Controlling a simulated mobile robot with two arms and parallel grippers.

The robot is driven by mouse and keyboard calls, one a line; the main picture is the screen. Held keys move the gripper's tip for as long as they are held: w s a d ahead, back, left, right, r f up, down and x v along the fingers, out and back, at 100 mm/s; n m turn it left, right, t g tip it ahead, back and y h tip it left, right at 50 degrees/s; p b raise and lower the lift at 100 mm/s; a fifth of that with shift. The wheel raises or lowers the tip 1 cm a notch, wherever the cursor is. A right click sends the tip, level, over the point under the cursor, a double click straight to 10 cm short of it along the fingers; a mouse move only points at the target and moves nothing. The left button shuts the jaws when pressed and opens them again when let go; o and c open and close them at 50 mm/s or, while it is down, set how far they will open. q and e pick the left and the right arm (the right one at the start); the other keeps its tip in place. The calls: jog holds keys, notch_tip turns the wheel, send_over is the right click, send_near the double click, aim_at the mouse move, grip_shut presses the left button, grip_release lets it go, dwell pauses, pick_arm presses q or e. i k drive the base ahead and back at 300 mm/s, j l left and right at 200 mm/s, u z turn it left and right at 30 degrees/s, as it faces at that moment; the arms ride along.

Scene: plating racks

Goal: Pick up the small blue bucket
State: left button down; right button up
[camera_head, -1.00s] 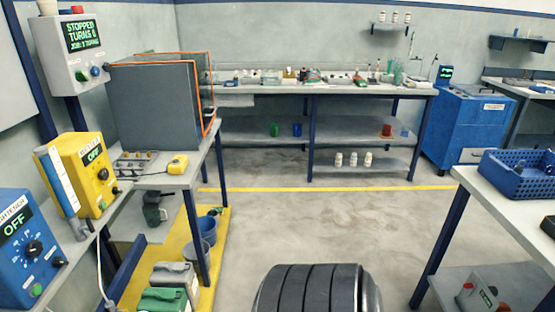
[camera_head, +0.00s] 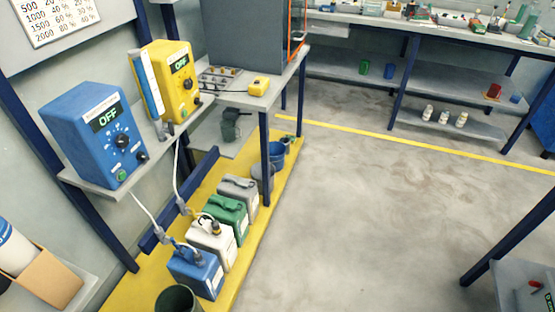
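A small blue bucket (camera_head: 277,153) stands on the yellow floor platform, beyond the leg of the grey work table. A grey bucket (camera_head: 266,184) stands just in front of it, partly hidden by that leg. A blue cup-like container (camera_head: 389,71) also stands on the lower shelf of the back bench, beside a green one (camera_head: 364,67). Neither of my grippers is in view.
Blue (camera_head: 195,272), white, green and grey canisters line the yellow platform (camera_head: 240,285). A dark green bucket (camera_head: 178,300) is at the bottom edge. Blue (camera_head: 95,130) and yellow control boxes stand on the left shelf. The grey floor (camera_head: 370,220) is clear; a table edge is at right.

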aim_at(278, 150)
jog(key=i+l+u, duration=0.15)
jog(key=i+l, duration=0.35)
jog(key=i, duration=0.25)
jog(key=i+l+u, duration=0.15)
jog(key=i+l, duration=0.45)
jog(key=i+l+u, duration=0.1)
jog(key=i+l, duration=0.55)
jog(key=i, duration=0.15)
jog(key=i+l+u, duration=0.15)
jog(key=i+l, duration=0.55)
jog(key=i+l+u, duration=0.15)
jog(key=i+l, duration=0.45)
jog(key=l, duration=0.2)
